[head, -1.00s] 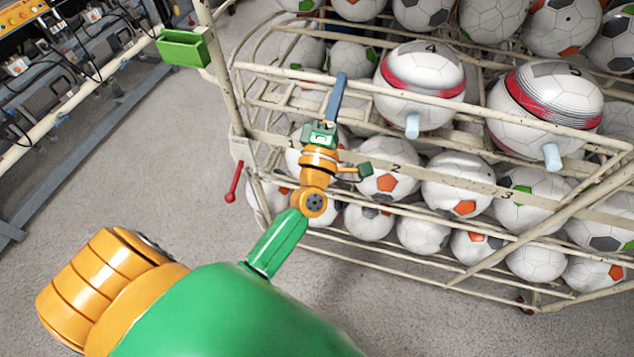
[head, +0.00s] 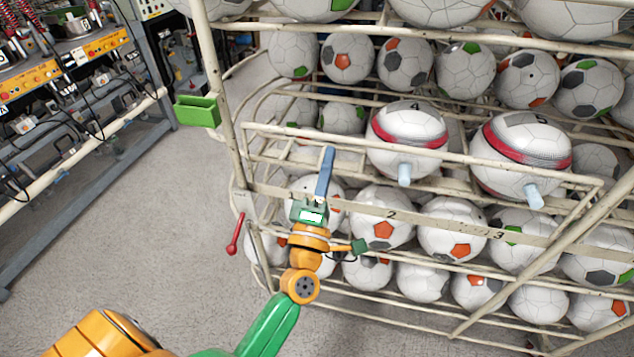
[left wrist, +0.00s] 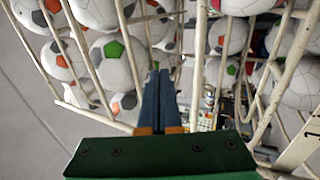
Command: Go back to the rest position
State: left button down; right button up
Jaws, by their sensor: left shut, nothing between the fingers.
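My left gripper (head: 326,172) reaches toward the ball rack in the head view, in front of its left part. Its blue fingers are together and hold nothing. The closed fingers also show in the left wrist view (left wrist: 160,98), with rack bars and balls beyond them. I cannot tell from the pictures whether the fingers touch a rack bar. My right gripper is not in view.
The cream tube rack (head: 232,130) is filled with footballs on several levels. Two red-banded balls, one (head: 408,140) left and one (head: 520,155) right, sit on its middle shelf. A green box (head: 197,111) and red lever (head: 236,235) are at its left post. Grey floor (head: 120,230) is clear at left.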

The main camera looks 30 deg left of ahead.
pick_arm(q)
jog(key=s+d+r, duration=0.1)
jog(key=s, duration=0.5)
jog(key=d+f+m+g+h, duration=0.3)
jog(key=f+m, duration=0.2)
jog(key=f, duration=0.5)
jog(key=s+d+f+m+g+h, duration=0.1)
jog(key=d+f+m+g+h, duration=0.2)
jog(key=f, duration=0.7)
jog(key=d+f+m+g+h, duration=0.25)
jog(key=f+m, duration=0.35)
jog(key=f, duration=0.5)
jog(key=s+a+f+m+g+y, duration=0.15)
jog(key=s+f+m+g, duration=0.4)
jog(key=s+f, duration=0.75)
jog(key=s+a+f+m+g+y, duration=0.1)
jog(key=s+a+f+m+g, duration=0.1)
jog(key=s, duration=0.6)
jog(key=s+a+f+m+g, duration=0.1)
jog(key=s+a+f+g, duration=0.4)
jog(key=s+f, duration=0.2)
jog(key=shift+s+a+m+y, duration=0.35)
jog(key=shift+s+a+y, duration=0.05)
jog(key=shift+s, duration=0.4)
jog(key=shift+f, duration=0.1)
